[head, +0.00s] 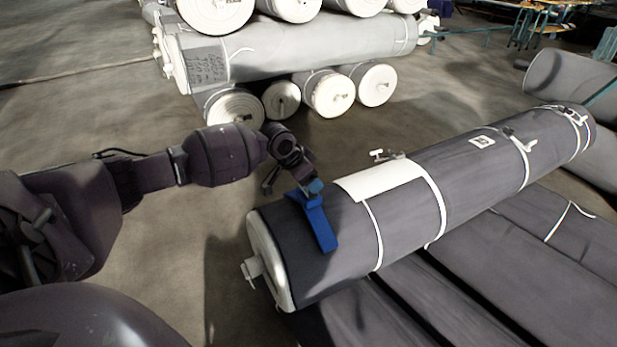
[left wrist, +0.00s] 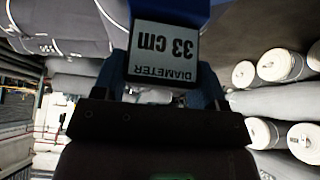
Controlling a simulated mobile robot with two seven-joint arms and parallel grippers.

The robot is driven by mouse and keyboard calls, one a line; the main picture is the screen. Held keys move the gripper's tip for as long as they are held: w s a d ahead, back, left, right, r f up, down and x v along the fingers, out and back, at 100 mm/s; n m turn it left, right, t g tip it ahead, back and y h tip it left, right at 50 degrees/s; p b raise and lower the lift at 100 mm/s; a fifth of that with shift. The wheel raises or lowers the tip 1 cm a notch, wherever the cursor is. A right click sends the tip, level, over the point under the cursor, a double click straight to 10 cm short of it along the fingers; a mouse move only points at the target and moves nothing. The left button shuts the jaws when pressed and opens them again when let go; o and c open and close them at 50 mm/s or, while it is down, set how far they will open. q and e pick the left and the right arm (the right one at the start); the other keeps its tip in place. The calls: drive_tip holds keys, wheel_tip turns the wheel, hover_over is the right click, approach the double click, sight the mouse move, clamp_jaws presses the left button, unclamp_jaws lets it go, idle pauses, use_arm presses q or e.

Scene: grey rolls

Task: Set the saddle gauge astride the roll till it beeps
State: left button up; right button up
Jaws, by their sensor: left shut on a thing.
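The dark grey roll (head: 400,222) lies on other rolls at the right of the head view, its white-capped end towards me. The blue saddle gauge (head: 320,225) lies across its top near that end. One leg slopes down the near side; the far leg is hidden, and I cannot tell whether both legs touch. My left gripper (head: 313,188) is shut on the top of the gauge. In the left wrist view (left wrist: 165,85) its fingers flank the gauge's display (left wrist: 163,53), which reads, upside down, "DIAMETER 33 cm". My right gripper is not in view.
White straps (head: 372,235) and a white sheet (head: 378,180) are on the roll beyond the gauge. More grey rolls (head: 440,300) lie beneath it. A stack of rolls (head: 300,48) stands at the back. Bare floor (head: 190,240) lies left of the roll.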

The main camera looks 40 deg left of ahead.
sight(300, 195)
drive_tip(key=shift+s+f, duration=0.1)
use_arm(q)
drive_tip(key=o, duration=1.8)
drive_tip(key=shift+c, duration=0.2)
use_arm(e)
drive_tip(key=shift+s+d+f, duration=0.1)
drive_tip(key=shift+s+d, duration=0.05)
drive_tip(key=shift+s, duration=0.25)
use_arm(q)
drive_tip(key=shift+f, duration=0.15)
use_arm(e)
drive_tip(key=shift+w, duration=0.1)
use_arm(q)
drive_tip(key=p+v, duration=0.1)
drive_tip(key=v, duration=0.4)
drive_tip(key=shift+r+p, duration=0.4)
drive_tip(key=shift+r, duration=0.05)
drive_tip(key=p+v, duration=0.1)
drive_tip(key=v, duration=0.4)
drive_tip(key=shift+s+p, duration=0.15)
drive_tip(key=shift+p, duration=0.15)
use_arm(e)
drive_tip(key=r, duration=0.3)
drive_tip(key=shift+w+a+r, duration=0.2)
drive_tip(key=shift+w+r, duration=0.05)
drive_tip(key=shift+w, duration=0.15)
